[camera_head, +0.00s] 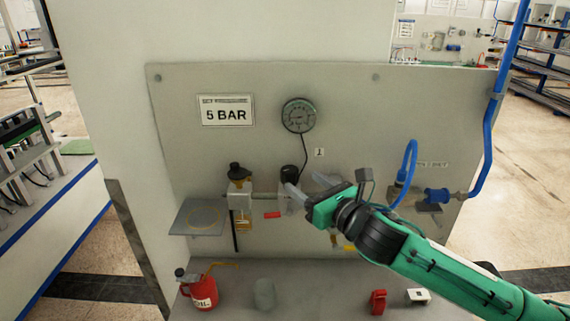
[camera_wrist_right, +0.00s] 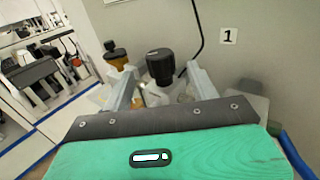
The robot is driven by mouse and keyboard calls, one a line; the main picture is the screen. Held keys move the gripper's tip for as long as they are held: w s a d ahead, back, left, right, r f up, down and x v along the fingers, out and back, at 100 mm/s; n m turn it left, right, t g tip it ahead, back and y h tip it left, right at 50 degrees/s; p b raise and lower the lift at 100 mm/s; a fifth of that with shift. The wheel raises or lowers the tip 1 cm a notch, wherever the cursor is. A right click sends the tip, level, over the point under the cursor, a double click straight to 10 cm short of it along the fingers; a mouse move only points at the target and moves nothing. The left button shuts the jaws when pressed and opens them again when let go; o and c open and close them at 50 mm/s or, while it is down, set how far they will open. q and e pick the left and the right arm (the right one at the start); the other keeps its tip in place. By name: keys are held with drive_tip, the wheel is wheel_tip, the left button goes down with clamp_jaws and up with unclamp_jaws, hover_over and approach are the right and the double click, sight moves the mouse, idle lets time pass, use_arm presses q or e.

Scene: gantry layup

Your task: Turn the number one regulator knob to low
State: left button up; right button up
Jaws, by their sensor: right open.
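The black regulator knob (camera_head: 289,173) stands on top of a regulator body on the grey panel, left of a small label "1" (camera_head: 319,153). In the right wrist view the knob (camera_wrist_right: 160,66) has a short light mark on its top, and the "1" label (camera_wrist_right: 228,36) is to its right. My right gripper (camera_head: 304,183) is open and reaches in from the right at the regulator. In the wrist view its fingers stand on either side of the knob, with gaps visible; whether they are level with it is unclear. My left gripper is out of view.
A gauge (camera_head: 299,115) and a "5 BAR" sign (camera_head: 225,110) are on the panel (camera_head: 370,110). A filter unit with a dark top (camera_head: 239,172) stands left of the knob. A blue hose (camera_head: 409,165) is right. A red can (camera_head: 202,290) stands on the bench below.

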sight(285, 168)
drive_tip(key=p+x, duration=0.2)
drive_tip(key=x, duration=0.6)
drive_tip(key=shift+w+a+p, duration=0.2)
drive_tip(key=shift+p, duration=0.15)
drive_tip(key=c, duration=1)
